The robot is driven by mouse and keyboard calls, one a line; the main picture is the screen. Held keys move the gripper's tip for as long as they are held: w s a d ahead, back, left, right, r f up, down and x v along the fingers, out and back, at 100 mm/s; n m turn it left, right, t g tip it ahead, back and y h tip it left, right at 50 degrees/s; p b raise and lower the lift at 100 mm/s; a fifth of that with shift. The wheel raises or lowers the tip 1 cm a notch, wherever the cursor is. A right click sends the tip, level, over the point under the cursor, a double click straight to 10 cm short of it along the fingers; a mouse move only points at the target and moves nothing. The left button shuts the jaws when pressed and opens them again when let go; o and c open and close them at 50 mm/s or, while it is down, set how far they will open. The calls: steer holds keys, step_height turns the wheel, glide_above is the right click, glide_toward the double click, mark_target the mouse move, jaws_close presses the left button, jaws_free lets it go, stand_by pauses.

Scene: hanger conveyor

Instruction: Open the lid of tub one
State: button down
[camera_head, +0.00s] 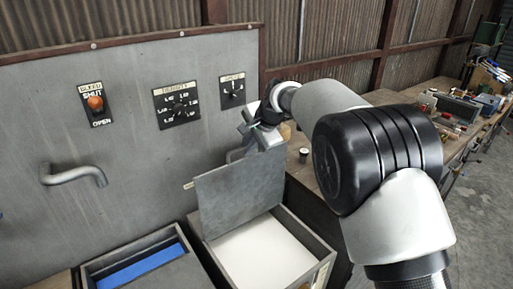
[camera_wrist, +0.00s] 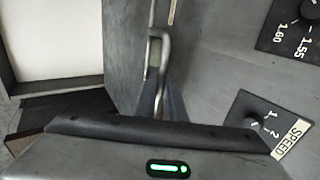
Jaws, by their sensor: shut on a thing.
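A grey lid (camera_head: 240,192) stands steeply raised at the back of an open tub (camera_head: 322,268) with a white filling. It also shows in the wrist view (camera_wrist: 120,45), with the white filling at the left. My gripper (camera_head: 258,136) is at the lid's upper edge, against the grey panel. In the wrist view my gripper (camera_wrist: 160,100) is shut around the end of a thin grey handle (camera_wrist: 166,50). The handle's join to the lid is not clear. A second tub (camera_head: 178,232), at the left, is open and shows blue inside. No tub number is readable.
The upright panel (camera_head: 140,140) carries an orange knob (camera_head: 95,102) between SHUT and OPEN, a dial (camera_head: 177,105) and a speed dial (camera_head: 233,91). A bent pipe (camera_head: 72,177) juts out at the left. A cluttered workbench (camera_head: 455,130) runs along the right.

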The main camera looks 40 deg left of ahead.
steer(key=shift+w+a+f+h, duration=0.15)
steer(key=shift+a+h, duration=0.1)
steer(key=shift+a, duration=0.35)
steer(key=shift+w+a+f+h, duration=0.15)
steer(key=shift+a+h, duration=0.1)
steer(key=shift+a, duration=0.3)
steer(key=c, duration=1.8)
jaws_free()
steer(key=shift+c, duration=0.2)
steer(key=shift+d, duration=0.1)
steer(key=b+v, duration=0.1)
steer(key=v, duration=1.7)
steer(key=shift+w, duration=0.3)
